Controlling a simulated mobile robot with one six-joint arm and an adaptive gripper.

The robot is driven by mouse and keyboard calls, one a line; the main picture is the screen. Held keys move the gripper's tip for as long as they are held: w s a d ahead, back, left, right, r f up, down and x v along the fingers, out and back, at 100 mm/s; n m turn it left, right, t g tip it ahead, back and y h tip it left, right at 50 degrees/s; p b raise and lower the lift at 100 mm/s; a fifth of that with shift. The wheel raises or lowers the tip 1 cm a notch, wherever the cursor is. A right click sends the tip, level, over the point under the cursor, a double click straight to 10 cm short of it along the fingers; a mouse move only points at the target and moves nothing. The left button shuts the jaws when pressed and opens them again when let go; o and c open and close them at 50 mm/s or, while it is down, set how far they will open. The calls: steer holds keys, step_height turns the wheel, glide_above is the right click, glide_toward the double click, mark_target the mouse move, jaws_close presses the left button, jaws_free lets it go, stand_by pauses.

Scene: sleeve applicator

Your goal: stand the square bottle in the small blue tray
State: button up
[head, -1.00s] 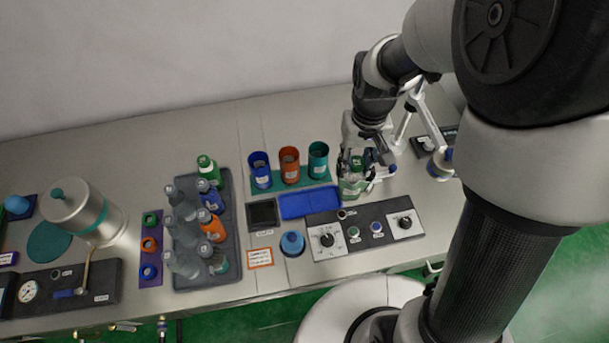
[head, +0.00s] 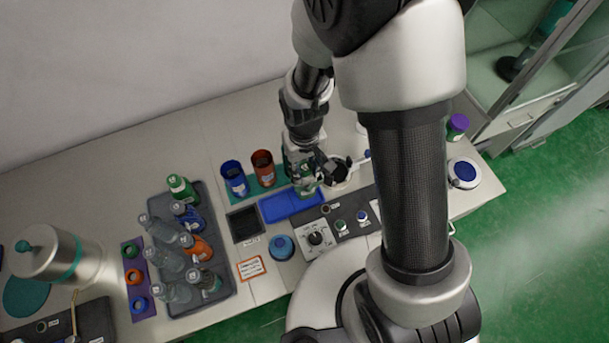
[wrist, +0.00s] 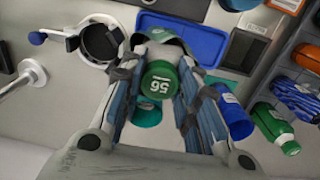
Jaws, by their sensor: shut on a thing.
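My gripper (wrist: 158,88) is shut on a bottle with a green cap marked 56 (wrist: 157,84). In the head view the gripper (head: 310,182) and the bottle's pale green side (head: 301,172) are partly hidden by my arm. I take this to be the square bottle, but its full shape does not show. The small blue tray (head: 288,207) lies flat on the bench beside it, empty where I see it. In the wrist view the tray (wrist: 190,38) shows just beyond the bottle. I cannot tell the bottle's height above the bench.
Blue (head: 234,178) and orange (head: 263,167) cups stand behind the tray. A black square pad (head: 243,224) is left of it, and a grey rack (head: 222,272) of several bottles further left. A knob panel (head: 318,237) lies in front. A ring fixture (wrist: 98,42) is close to the gripper.

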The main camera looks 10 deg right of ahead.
steer(key=shift+f+b, duration=0.45)
steer(key=shift+f, duration=2)
steer(key=o, duration=1)
step_height(320, 180, up, 13)
steer(key=p, duration=0.2)
steer(key=shift+f+p, duration=0.2)
steer(key=shift+p, duration=0.2)
steer(key=s+d+r+m+t, duration=0.1)
steer(key=s+d+r, duration=0.2)
steer(key=r, duration=0.4)
steer(key=s+d+r+m+t, duration=0.1)
steer(key=s+d+r+t, duration=0.1)
steer(key=s+r, duration=0.4)
steer(key=s+d+r+m+t, duration=0.1)
steer(key=s+d+r, duration=0.3)
steer(key=r, duration=0.5)
steer(key=shift+s+d+t, duration=0.25)
steer(key=shift+s+t, duration=0.05)
steer(key=shift+s, duration=0.15)
